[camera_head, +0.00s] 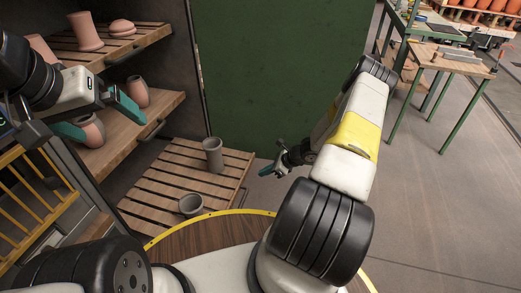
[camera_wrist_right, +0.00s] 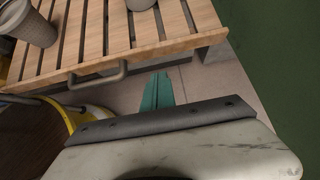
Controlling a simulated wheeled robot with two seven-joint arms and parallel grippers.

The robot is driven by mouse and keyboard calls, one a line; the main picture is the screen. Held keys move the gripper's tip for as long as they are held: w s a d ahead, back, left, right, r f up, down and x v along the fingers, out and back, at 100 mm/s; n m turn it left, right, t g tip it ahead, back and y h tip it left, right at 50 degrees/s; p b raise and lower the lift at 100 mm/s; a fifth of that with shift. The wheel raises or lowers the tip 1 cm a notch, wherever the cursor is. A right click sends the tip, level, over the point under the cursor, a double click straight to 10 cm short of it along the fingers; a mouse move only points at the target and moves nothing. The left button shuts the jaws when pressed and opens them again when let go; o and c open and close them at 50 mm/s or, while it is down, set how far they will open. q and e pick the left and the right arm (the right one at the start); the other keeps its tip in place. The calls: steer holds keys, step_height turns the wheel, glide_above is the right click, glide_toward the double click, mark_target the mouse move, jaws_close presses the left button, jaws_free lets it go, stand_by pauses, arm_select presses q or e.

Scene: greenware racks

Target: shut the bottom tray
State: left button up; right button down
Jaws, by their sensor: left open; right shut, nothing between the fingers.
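The bottom tray (camera_head: 165,178) is a slatted wooden shelf low in the rack. It sticks out of the rack, with a grey cup (camera_head: 212,156) and a shorter grey pot (camera_head: 191,206) on it. In the right wrist view the tray (camera_wrist_right: 150,40) shows its front edge and a grey bar handle (camera_wrist_right: 97,76). My right gripper (camera_head: 267,171) is shut and empty, just off the tray's front edge. Its teal fingers (camera_wrist_right: 157,92) are beside the handle, apart from it. My left gripper (camera_head: 97,118) is open by the middle tray, around or near a pinkish pot (camera_head: 92,132); I cannot tell whether it touches.
The middle tray (camera_head: 165,105) and top tray (camera_head: 150,38) hold pinkish pots. A green panel (camera_head: 280,75) stands beside the rack. A yellow rack (camera_head: 30,200) is at the left. A workbench (camera_head: 455,62) stands back right, with open floor before it.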

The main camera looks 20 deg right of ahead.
mark_target(246, 174)
steer(key=w+a, duration=0.1)
steer(key=w+a+f, duration=0.1)
steer(key=a, duration=0.1)
steer(key=w+a, duration=0.1)
steer(key=shift+a+f, duration=0.2)
steer(key=shift+a, duration=0.05)
